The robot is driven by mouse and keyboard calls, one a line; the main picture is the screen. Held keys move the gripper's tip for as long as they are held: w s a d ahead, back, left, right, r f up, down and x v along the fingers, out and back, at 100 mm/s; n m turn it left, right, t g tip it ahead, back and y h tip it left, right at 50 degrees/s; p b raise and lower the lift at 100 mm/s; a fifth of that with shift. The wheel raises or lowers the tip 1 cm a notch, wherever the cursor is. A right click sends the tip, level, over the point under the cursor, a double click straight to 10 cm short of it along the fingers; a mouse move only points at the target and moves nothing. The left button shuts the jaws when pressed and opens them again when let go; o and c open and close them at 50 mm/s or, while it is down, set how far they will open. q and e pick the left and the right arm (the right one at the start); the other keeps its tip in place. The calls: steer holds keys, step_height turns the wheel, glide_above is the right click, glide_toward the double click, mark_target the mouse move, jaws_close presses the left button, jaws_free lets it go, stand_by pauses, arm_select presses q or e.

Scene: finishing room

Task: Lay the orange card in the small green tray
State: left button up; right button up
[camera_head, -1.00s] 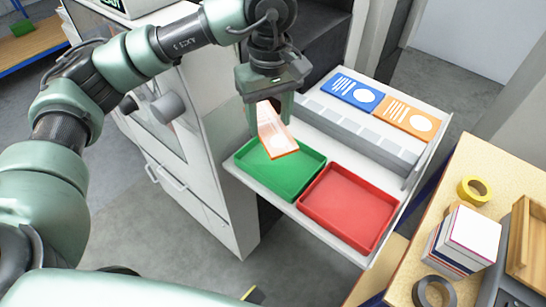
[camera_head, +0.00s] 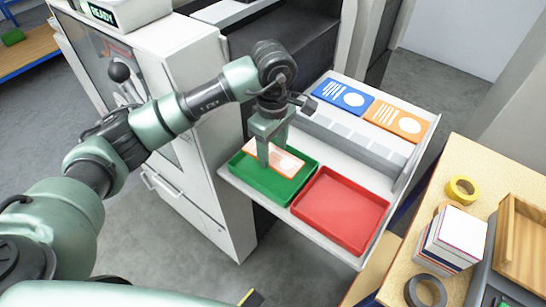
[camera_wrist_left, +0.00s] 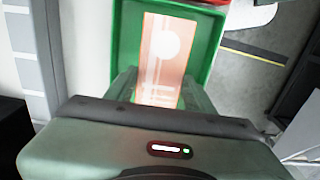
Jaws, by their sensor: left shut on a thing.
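The small green tray (camera_head: 262,183) stands on the white shelf, left of the red tray (camera_head: 340,212). My left gripper (camera_head: 268,158) points down over the green tray, shut on an orange card (camera_head: 287,163) with a white print. The card lies nearly flat within the tray's outline, low down; I cannot tell whether it touches the tray floor. In the left wrist view the card (camera_wrist_left: 167,55) extends from between the fingers, with green tray floor (camera_wrist_left: 130,45) on both sides of it. The held end is hidden by the gripper. My right gripper is not in view.
A blue card (camera_head: 342,96) and another orange card (camera_head: 397,121) lie at the back of the shelf, behind a grey divided strip. A wooden table at the right holds yellow tape (camera_head: 461,189), a box stack (camera_head: 452,238) and dark tape (camera_head: 426,290). A white cabinet stands left.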

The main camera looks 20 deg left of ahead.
mark_target(273, 155)
arm_select(q)
steer(key=shift+f, duration=0.6)
step_height(273, 155, down, 4)
steer(key=shift+r+p, duration=0.1)
steer(key=shift+p, duration=0.55)
steer(key=o, duration=1.3)
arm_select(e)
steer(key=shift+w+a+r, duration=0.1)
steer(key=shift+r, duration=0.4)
arm_select(q)
step_height(273, 155, up, 11)
steer(key=b, duration=0.4)
steer(key=shift+w, duration=0.1)
steer(key=shift+r, duration=0.55)
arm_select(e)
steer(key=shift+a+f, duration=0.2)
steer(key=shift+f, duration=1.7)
